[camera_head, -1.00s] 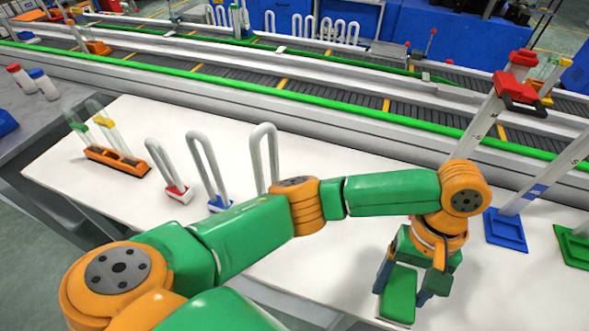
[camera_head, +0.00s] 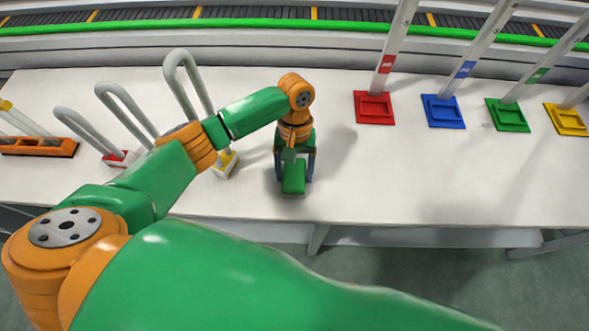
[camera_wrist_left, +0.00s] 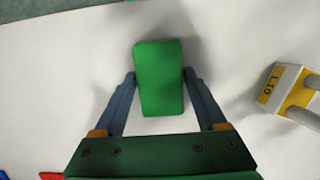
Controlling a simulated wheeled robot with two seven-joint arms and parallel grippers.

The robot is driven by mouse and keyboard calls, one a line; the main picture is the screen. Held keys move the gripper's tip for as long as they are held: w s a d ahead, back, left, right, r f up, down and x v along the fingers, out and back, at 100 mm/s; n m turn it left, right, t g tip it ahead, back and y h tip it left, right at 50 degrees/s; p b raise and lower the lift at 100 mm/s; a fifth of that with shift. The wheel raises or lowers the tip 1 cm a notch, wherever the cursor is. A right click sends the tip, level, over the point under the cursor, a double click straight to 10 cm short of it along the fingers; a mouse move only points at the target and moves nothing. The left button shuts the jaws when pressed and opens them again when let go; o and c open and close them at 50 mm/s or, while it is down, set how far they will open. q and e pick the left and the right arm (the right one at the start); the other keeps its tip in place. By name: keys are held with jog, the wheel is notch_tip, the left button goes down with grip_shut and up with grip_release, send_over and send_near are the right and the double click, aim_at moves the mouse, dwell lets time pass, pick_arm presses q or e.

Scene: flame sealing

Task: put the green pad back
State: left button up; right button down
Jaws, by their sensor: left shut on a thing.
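The green pad (camera_head: 293,180) is a small flat block with rounded edges. My left gripper (camera_head: 295,170) is shut on it, one finger at each side. The wrist view shows the pad (camera_wrist_left: 159,85) between the two blue-grey fingers (camera_wrist_left: 159,77). The pad is over the white table, and its shadow falls beside it; its exact height is hard to tell. A green square base (camera_head: 508,115) with a recess stands at the right of the table and carries a tall tube. My right gripper is not in view.
Red (camera_head: 374,108), blue (camera_head: 442,112) and yellow (camera_head: 570,119) bases with tall tubes flank the green base. A U-shaped tube with a yellow block (camera_head: 225,164) stands close left of my gripper. Farther left is an orange rack (camera_head: 40,147).

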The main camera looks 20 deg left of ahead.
pick_arm(q)
jog(key=shift+f, duration=0.15)
jog(key=o, duration=1.4)
jog(key=p+v, duration=1)
jog(key=v, duration=0.2)
